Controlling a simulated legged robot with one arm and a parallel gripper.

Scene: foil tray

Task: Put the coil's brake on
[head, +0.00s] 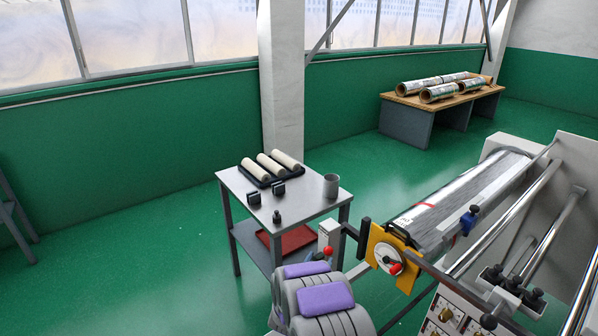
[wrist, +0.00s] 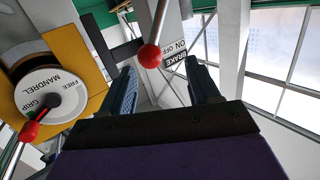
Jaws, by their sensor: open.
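The brake lever has a red ball knob (wrist: 149,55) on a thin metal rod in the wrist view. The knob also shows in the head view (head: 328,251). Beside the rod is a label (wrist: 176,54) reading BRAKE, ON and OFF, appearing turned over. My gripper (wrist: 163,72) is open; the knob appears between its dark fingers, nearer the left one, with no visible grip. I cannot tell the remaining depth gap. The silver foil coil (head: 460,195) lies on its roller at right in the head view.
A yellow plate (head: 378,281) carries the mandrel dial (wrist: 50,92), marked FREE and GRIP, with its own red-knobbed lever left of my gripper. A grey side table (head: 300,207) holds white rolls and a cup. Rolls lie on a far bench (head: 407,112).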

